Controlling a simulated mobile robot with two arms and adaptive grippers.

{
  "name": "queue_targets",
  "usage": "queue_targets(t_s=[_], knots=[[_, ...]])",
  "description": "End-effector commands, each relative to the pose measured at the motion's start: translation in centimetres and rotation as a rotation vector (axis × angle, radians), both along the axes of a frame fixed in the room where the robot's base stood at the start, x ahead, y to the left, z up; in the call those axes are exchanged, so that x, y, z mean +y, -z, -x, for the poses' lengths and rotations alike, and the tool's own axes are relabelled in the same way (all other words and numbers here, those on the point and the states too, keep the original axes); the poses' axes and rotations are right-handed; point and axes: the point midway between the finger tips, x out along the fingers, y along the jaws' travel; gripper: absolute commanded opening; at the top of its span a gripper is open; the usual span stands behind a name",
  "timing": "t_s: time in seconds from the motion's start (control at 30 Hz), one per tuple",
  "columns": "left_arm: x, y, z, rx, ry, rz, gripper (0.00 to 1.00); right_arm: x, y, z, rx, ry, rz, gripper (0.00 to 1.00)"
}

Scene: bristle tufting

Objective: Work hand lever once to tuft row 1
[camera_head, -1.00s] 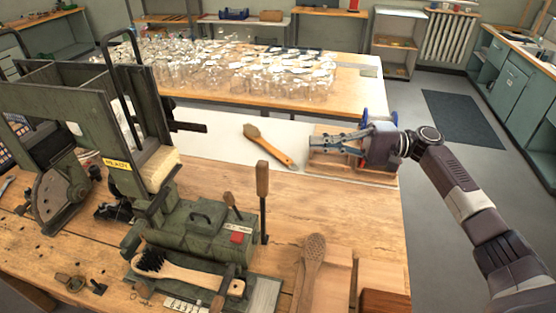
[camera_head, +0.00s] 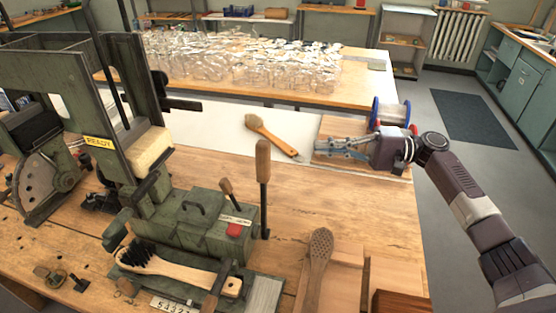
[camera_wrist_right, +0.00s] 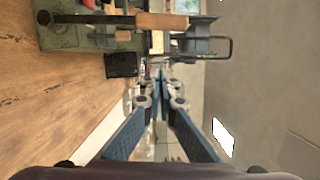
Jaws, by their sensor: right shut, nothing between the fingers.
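The tufting machine (camera_head: 195,225) is a green metal unit with a yellow READY label (camera_head: 101,142) on the frame behind it. Its hand lever (camera_head: 263,162) stands upright at the right side, with a wooden grip on a dark rod. A wooden brush (camera_head: 190,278) with black bristles at one end lies at the machine's front. My right gripper (camera_head: 322,146) is shut and empty, right of and beyond the lever, apart from it. In the right wrist view, the closed fingers (camera_wrist_right: 161,75) point toward a wooden grip (camera_wrist_right: 165,20) near the top. My left gripper is not in view.
A wooden brush (camera_head: 270,136) lies on the white surface. A blue-flanged spool (camera_head: 392,114) stands behind my right gripper. A perforated brush back (camera_head: 319,256) lies near the front. Bare bench (camera_head: 330,205) lies between lever and gripper.

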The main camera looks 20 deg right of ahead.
Motion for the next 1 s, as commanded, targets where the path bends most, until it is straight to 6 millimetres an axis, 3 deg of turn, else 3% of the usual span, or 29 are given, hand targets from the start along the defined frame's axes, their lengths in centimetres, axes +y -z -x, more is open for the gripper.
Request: queue_targets(t_s=[0.37, 0.47, 0.87, 1.0], knots=[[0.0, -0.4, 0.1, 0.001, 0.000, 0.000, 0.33, 0.6, -0.3, -0.2, 0.000, -0.001, 0.000, 0.00], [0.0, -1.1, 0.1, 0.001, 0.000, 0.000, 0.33, 1.8, -0.4, -0.6, 0.000, -0.003, -0.001, 0.00], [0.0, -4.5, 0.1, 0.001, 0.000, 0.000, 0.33, 9.7, -0.8, -3.5, 0.000, -0.002, -0.001, 0.00], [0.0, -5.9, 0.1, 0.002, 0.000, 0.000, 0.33, 10.6, -0.8, -1.6, 0.004, -0.001, 0.002, 0.00]])
